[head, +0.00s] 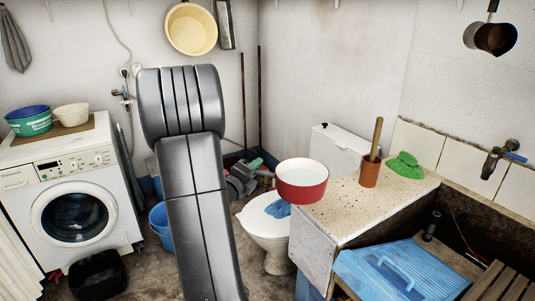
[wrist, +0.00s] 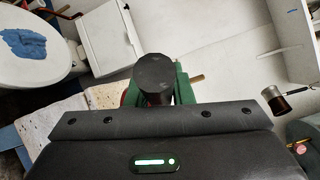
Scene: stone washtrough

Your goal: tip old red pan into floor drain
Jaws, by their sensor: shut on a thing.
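The red pan (head: 302,184) has a pale inside and shows in the head view in front of the toilet cistern, by the counter's back left corner. It looks roughly upright; I cannot make out any contents. My gripper (head: 258,169), grey with green fingers, is at its left, shut on its handle and partly hidden behind my arm. In the wrist view the green fingers of my gripper (wrist: 154,88) close around the dark handle (wrist: 153,72). The pan's bowl is almost wholly hidden there. I see no floor drain in either view.
The toilet (head: 268,228) with a blue cloth (head: 278,208) stands below the pan. A blue bucket (head: 160,222), a black tub (head: 98,275) and a washing machine (head: 75,190) are at left.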

